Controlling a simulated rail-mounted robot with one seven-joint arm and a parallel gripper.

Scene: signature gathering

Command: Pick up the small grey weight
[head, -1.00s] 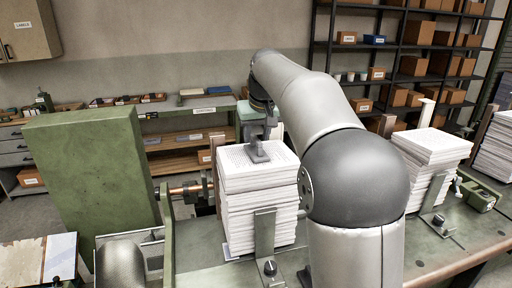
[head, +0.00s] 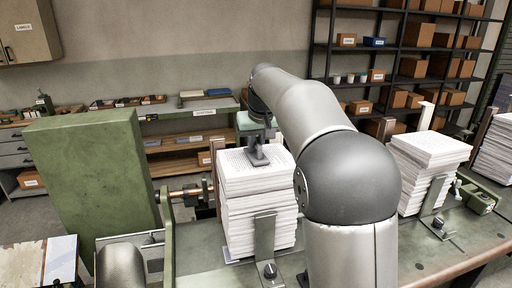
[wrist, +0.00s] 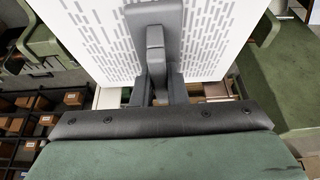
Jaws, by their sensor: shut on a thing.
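The small grey weight (head: 257,159) is at the top sheet of the front paper stack (head: 257,219). I cannot tell whether it rests on the paper or is just above it. My gripper (head: 261,139) reaches down from above and is shut on the weight's upper part. In the wrist view the gripper (wrist: 156,60) shows as dark grey fingers under a green body, with the weight (wrist: 153,12) at their ends over the printed sheet. The arm partly hides the gripper in the head view.
A metal stop plate (head: 265,238) stands against the front of the stack. A large green block (head: 92,170) is at left. Another paper stack (head: 430,149) stands at right beyond my arm. Shelves with boxes (head: 419,36) line the back.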

